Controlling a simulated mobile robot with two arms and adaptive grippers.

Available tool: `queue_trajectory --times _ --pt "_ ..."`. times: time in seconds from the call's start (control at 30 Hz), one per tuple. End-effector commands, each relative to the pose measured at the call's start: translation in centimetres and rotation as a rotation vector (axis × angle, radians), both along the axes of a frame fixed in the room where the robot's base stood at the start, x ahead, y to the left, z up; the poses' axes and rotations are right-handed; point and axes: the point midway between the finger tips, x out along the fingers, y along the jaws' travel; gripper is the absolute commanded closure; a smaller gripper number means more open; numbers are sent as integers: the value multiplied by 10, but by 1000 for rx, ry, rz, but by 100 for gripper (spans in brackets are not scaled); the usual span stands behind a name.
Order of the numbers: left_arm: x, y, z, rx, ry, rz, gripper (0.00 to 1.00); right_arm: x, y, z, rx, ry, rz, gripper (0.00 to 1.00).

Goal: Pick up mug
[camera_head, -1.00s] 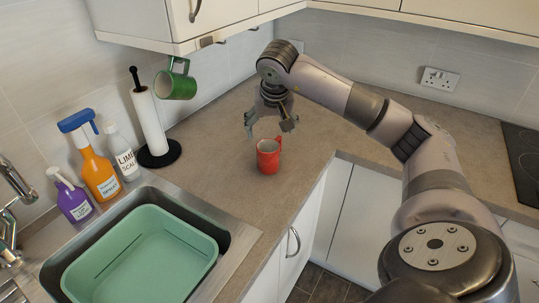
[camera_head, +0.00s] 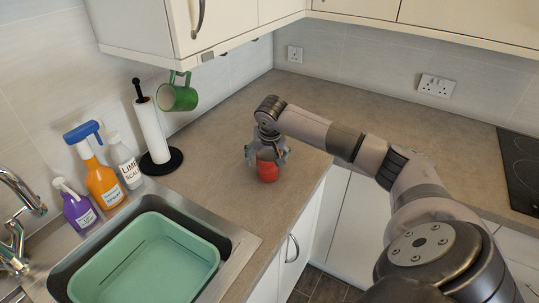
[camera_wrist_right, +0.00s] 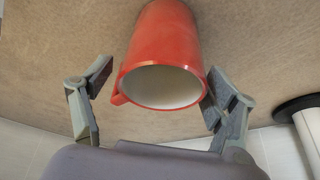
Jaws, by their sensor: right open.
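A red mug (camera_head: 267,172) stands on the brown worktop (camera_head: 225,195) near the inside corner of the counter. My right gripper (camera_head: 267,155) is over it from above, and its fingers cover the upper part of the mug in the head view. In the right wrist view the mug (camera_wrist_right: 165,60) lies between the two open fingers (camera_wrist_right: 160,95), its white inside and rim facing the camera. The mug's handle (camera_wrist_right: 118,98) is on the left, by the left finger. The right finger is very close to the mug wall; I cannot tell if it touches. My left gripper is not in view.
A green mug (camera_head: 178,97) hangs under the wall cabinet. A paper towel roll (camera_head: 150,130) stands on a black base. Spray bottles (camera_head: 104,184) stand behind the sink, which holds a green basin (camera_head: 204,250). The worktop behind the red mug is clear.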

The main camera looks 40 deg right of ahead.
Motion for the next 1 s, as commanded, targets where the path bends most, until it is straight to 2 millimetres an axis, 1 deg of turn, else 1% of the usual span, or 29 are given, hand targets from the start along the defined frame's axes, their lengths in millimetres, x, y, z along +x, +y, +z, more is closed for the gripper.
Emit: queue_trajectory --times 0.1,0.13,1.0 --pt "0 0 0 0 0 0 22 0 0 0 0 0 0 20" --pt "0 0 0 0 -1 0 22 0 0 0 0 0 0 21" --pt "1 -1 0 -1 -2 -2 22 0 1 0 1 0 0 79"
